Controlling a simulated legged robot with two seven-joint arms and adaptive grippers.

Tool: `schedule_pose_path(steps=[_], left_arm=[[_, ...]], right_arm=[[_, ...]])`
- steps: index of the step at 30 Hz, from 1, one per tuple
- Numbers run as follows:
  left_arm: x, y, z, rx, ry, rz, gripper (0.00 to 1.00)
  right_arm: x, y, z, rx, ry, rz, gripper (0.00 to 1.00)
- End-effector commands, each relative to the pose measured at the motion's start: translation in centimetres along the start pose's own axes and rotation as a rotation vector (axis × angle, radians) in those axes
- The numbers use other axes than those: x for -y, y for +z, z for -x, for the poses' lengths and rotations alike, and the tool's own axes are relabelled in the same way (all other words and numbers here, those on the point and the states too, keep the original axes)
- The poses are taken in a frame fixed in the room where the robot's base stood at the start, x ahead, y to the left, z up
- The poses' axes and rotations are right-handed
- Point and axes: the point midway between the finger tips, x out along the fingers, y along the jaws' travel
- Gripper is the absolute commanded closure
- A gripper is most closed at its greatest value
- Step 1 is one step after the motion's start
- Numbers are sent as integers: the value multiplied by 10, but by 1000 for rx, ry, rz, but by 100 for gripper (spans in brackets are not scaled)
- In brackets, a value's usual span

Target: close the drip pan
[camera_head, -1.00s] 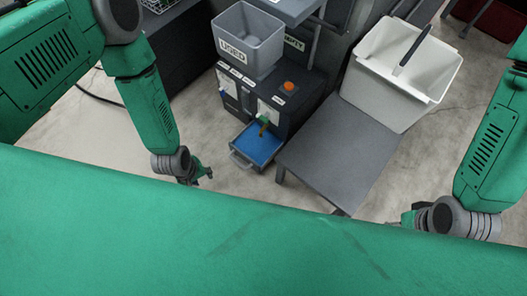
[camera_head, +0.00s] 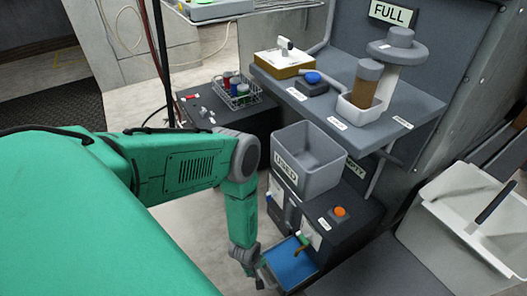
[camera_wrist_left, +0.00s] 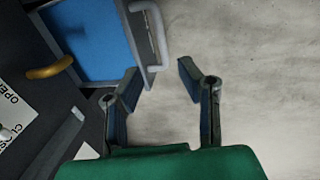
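The drip pan (camera_head: 292,265) is a shallow tray with a blue inside and a grey rim, standing out from the foot of the dark machine (camera_head: 345,218). In the left wrist view the pan (camera_wrist_left: 90,45) is at the upper left, with its grey bar handle (camera_wrist_left: 156,30) on its right side. My left gripper (camera_head: 252,274) is low, just left of the pan's front. In the left wrist view the left gripper (camera_wrist_left: 158,80) is open and empty, its fingers apart close to the handle. No contact is clear. My right gripper is out of view.
A brass-coloured spout (camera_wrist_left: 50,68) hangs over the pan. The grey USED bin (camera_head: 308,160) stands on the machine. A grey table (camera_head: 370,275) is close on the pan's right, with a white bin (camera_head: 465,225) beyond. Bare floor lies left of the pan.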

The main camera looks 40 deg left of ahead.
Motion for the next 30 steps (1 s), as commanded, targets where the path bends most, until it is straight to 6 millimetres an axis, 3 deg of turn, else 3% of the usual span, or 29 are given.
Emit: schedule_pose_path(steps=[1,3,15,21,30], left_arm=[[2,0,-16,0,0,-1,67],[2,0,-28,0,-1,-2,67],[1,0,-88,-1,0,-3,67],[1,0,-101,-1,0,-3,67],[0,0,-103,0,-1,-2,67]], right_arm=[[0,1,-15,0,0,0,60],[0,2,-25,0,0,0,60],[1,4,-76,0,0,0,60],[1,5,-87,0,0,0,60],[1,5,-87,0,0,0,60]])
